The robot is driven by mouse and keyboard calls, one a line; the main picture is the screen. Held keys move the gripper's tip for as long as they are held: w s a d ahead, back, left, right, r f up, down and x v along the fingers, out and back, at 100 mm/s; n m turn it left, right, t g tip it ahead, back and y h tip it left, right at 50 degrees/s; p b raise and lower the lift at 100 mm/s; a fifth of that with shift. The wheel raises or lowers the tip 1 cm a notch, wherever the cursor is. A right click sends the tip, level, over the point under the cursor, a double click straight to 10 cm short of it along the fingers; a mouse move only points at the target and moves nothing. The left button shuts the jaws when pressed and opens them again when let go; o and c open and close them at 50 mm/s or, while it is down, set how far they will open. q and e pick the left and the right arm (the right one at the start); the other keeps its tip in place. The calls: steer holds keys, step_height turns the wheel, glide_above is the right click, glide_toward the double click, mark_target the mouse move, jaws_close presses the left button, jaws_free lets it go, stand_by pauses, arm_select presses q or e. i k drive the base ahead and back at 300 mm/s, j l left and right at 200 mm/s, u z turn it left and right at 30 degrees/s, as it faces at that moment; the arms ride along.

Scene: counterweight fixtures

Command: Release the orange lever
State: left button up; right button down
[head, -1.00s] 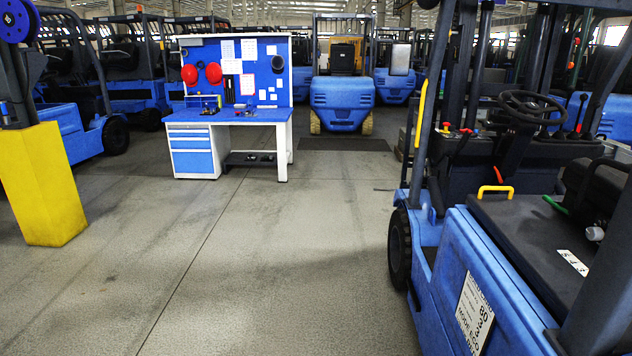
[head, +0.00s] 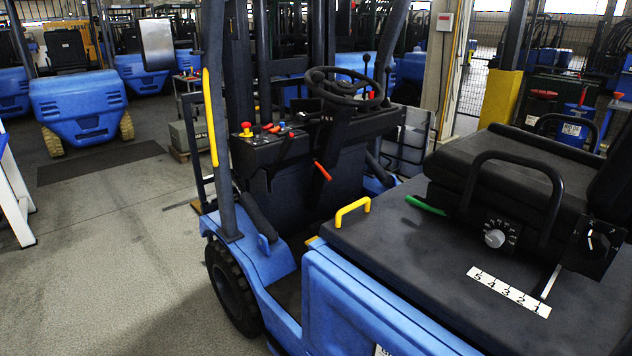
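An orange lever (head: 322,171) sticks out at a slant from the dark front panel below the steering wheel (head: 345,86) of a blue forklift. It is small in the head view, and I cannot tell its latch state. A green lever (head: 426,205) lies beside the seat, and orange-red handles (head: 272,128) sit on the dashboard next to a red knob on a yellow base (head: 246,129). Neither of my grippers shows in the head view.
The blue forklift body (head: 390,310) fills the right and centre, with a yellow handle (head: 352,210) on its black cover and a seat (head: 510,170) at the right. A front wheel (head: 232,287) stands on the floor. Open floor (head: 120,260) lies at the left. Another forklift (head: 78,106) stands behind.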

mark_target(315, 161)
steer(key=i+j+z, duration=0.4)
steer(key=z, duration=0.25)
steer(key=i+j+z, duration=0.2)
steer(key=z, duration=0.25)
steer(key=i+j, duration=0.2)
steer(key=j, duration=0.15)
steer(key=i+j+z, duration=0.15)
steer(key=i+j, duration=0.3)
steer(key=j, duration=0.3)
steer(key=i+j+z, duration=0.15)
steer(key=j, duration=0.2)
